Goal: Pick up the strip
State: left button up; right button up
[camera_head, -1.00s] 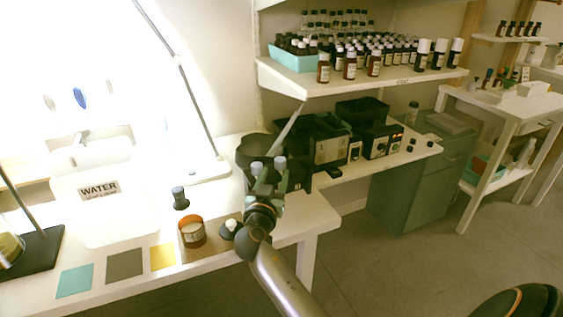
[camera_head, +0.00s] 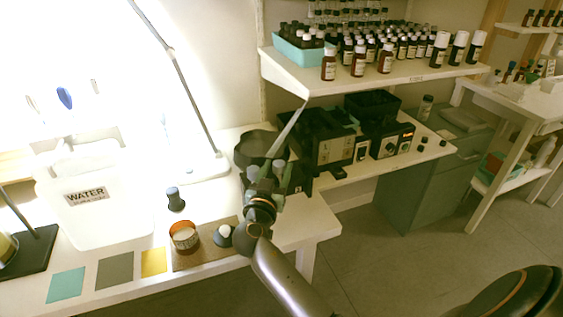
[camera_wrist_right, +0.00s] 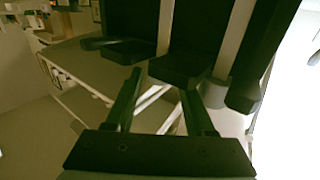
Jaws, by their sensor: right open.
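A pale thin strip (camera_head: 290,126) leans up and to the right from around the dark round pot (camera_head: 250,148) on the white table; its lower end is hidden. My right gripper (camera_head: 266,170) is in front of the pot, just below the strip, with its fingers apart. In the right wrist view, the two dark fingers (camera_wrist_right: 160,103) are spread, and pale thin bars cross between them; I cannot tell whether one is the strip. Nothing is clearly held. My left gripper is not in view.
A shelf (camera_head: 400,85) with many bottles hangs above. Black devices (camera_head: 330,145) stand right of the pot. An orange-brown jar (camera_head: 184,236), a small dark-capped bottle (camera_head: 175,199) and a white water container (camera_head: 95,215) stand to the left. Coloured squares (camera_head: 115,270) lie along the front edge.

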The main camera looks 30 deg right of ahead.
jog(key=shift+w+d, duration=0.15)
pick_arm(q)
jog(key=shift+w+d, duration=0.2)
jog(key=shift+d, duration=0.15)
pick_arm(e)
jog(key=c, duration=0.8)
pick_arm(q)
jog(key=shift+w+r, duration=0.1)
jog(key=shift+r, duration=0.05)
